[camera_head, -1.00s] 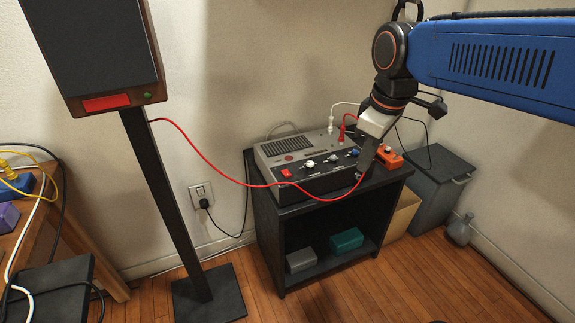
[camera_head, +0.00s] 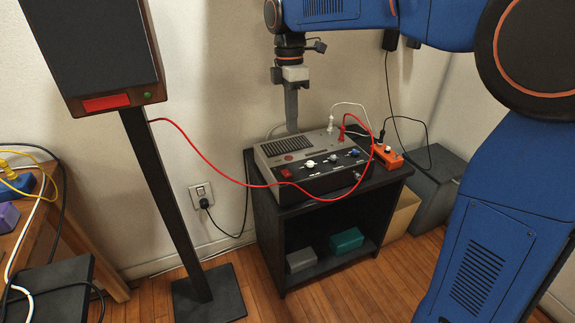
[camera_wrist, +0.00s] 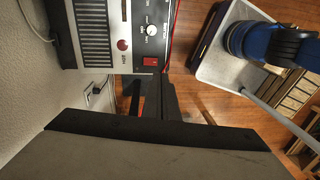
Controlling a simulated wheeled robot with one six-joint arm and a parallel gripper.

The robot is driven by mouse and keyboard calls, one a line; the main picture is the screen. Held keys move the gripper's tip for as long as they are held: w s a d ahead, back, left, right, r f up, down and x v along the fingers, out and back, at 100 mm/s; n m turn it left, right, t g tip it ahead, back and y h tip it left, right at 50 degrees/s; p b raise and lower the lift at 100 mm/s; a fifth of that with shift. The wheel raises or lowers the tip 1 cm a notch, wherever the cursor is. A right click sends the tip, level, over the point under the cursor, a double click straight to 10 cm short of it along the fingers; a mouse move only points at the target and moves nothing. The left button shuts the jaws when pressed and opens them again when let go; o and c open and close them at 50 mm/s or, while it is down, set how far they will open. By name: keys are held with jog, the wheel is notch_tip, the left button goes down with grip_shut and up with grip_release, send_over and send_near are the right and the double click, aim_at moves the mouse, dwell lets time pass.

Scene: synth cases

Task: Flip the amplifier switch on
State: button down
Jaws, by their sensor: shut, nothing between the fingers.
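The amplifier (camera_head: 322,178) is a grey and black box with a vent, knobs and a red switch (camera_head: 286,173) at the left of its front panel. It sits on top of a black cabinet. The wrist view shows the amplifier's panel (camera_wrist: 120,14) at the top, with the red switch (camera_wrist: 151,62) near its edge. Whether the switch is on or off is too small to tell. My gripper (camera_head: 292,130) is shut and empty, pointing down, and its tips appear by the amplifier's back edge in the head view. In the wrist view its dark fingers lie below the switch.
A red cable (camera_head: 225,175) loops from the speaker (camera_head: 98,45) across the amplifier's front to its top. An orange box (camera_head: 386,155) sits right of the amplifier on the black cabinet (camera_head: 262,215). A wall outlet (camera_head: 201,193) is left of the cabinet. Floor in front is free.

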aim_at(286, 173)
jog(key=shift+w+a+f+n, duration=0.15)
jog(key=shift+w+a+n, duration=0.4)
jog(key=shift+a, duration=0.3)
jog(key=shift+f, duration=0.15)
jog(key=f, duration=0.4)
jog(key=s+f, duration=0.1)
jog(key=f, duration=0.8)
jog(key=shift+s+d+f, duration=0.3)
jog(key=shift+f, duration=0.05)
jog(key=shift+s+f, duration=0.1)
jog(key=shift+f, duration=0.05)
jog(key=shift+w+a+r, duration=0.1)
jog(key=shift+w+a, duration=0.05)
jog(key=shift+w, duration=0.25)
jog(key=shift+w+a+r, duration=0.1)
jog(key=shift+w, duration=0.3)
